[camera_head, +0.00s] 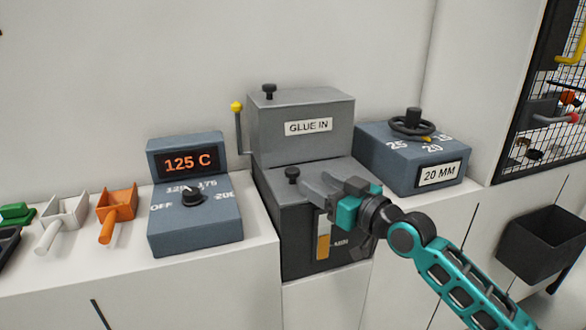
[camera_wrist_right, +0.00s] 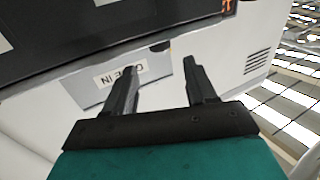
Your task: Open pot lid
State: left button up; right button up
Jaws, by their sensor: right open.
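The glue pot is a dark box (camera_head: 298,248) with a grey lid-like top (camera_head: 268,180) that lies flat and closed. A black knob (camera_head: 292,173) stands on this top. Behind it rises a grey box (camera_head: 300,105) marked GLUE IN, with another black knob (camera_head: 268,91) on its own top. My right gripper (camera_head: 318,186) is open and empty, just right of the front knob and apart from it. In the right wrist view, the open fingers (camera_wrist_right: 160,66) show with the GLUE IN label (camera_wrist_right: 120,74) beyond them. My left gripper is out of view.
A blue-grey temperature box (camera_head: 193,220) reading 125 C stands to the left. A dial box (camera_head: 410,160) marked 20 MM stands right. A yellow-tipped lever (camera_head: 238,125) rises beside the GLUE IN box. Orange (camera_head: 117,212) and white (camera_head: 63,222) scoops lie far left.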

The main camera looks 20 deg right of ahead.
aim_at(297, 172)
jog(key=x, duration=0.9)
grip_shut()
dwell(0.4)
